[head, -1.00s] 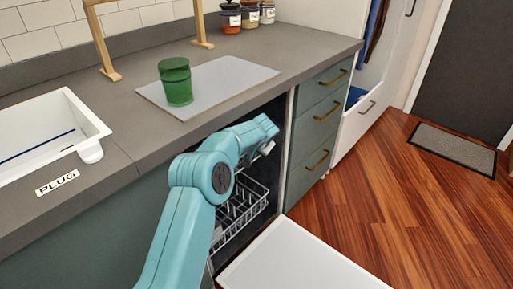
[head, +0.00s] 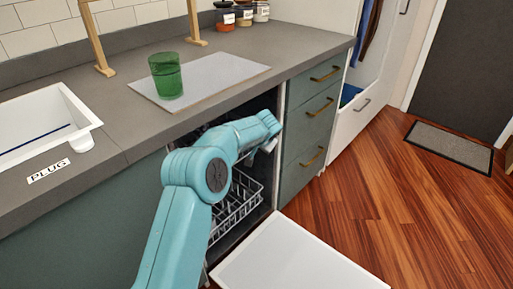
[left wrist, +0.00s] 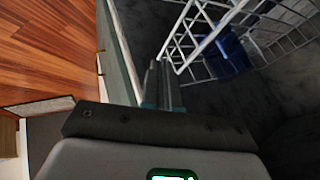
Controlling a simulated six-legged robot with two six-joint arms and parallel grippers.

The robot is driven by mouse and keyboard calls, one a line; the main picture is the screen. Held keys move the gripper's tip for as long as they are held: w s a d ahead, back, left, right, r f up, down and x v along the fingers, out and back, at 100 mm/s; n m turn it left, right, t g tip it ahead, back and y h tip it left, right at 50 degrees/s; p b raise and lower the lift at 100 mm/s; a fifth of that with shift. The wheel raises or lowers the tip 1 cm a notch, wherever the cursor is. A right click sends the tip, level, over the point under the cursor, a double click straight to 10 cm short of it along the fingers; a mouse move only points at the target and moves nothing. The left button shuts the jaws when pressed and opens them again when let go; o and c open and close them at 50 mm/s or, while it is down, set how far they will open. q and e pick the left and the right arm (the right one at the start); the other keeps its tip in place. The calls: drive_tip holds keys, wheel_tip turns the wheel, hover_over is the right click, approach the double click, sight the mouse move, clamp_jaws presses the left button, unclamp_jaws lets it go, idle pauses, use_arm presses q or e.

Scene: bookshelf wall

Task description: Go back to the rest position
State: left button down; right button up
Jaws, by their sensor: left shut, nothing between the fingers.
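My left arm (head: 188,205) rises from the bottom of the head view and bends right at the elbow. Its wrist end is in front of the open dishwasher, near the drawer side. The fingers are mostly hidden there behind the wrist. In the left wrist view my left gripper (left wrist: 162,85) is shut and empty, with its fingers beside the white wire rack (left wrist: 180,52). The rack also shows in the head view (head: 235,212). My right gripper is in neither view.
The dishwasher door (head: 300,262) lies open low in front. A blue item (left wrist: 232,52) is in the rack. A green glass (head: 166,76) stands on a grey mat (head: 225,75) on the counter. Drawers (head: 311,130) stand right of the dishwasher.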

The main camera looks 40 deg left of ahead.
use_arm(q)
drive_tip(key=v, duration=0.7)
drive_tip(key=shift+s+r+p, duration=0.25)
drive_tip(key=shift+r+p, duration=0.05)
drive_tip(key=shift+p, duration=0.05)
drive_tip(key=s+d+f+m+g+h, duration=0.1)
drive_tip(key=s+d+f+h, duration=0.25)
drive_tip(key=d+f, duration=0.6)
drive_tip(key=s+d+f+m+g+h, duration=0.1)
drive_tip(key=s+d+f+h, duration=0.3)
drive_tip(key=d+f, duration=0.55)
drive_tip(key=s+d+f+n+g+h, duration=0.1)
drive_tip(key=s+d+f, duration=0.3)
drive_tip(key=s, duration=0.3)
drive_tip(key=s+d+f+n+g+h, duration=0.1)
drive_tip(key=s+d+f, duration=0.35)
drive_tip(key=s, duration=0.25)
drive_tip(key=s+d+n+p, duration=0.2)
drive_tip(key=s, duration=1.1)
wheel_tip(320, 180, up, 20)
drive_tip(key=p, duration=2.1)
drive_tip(key=shift+d+g, duration=0.15)
drive_tip(key=shift+g, duration=0.25)
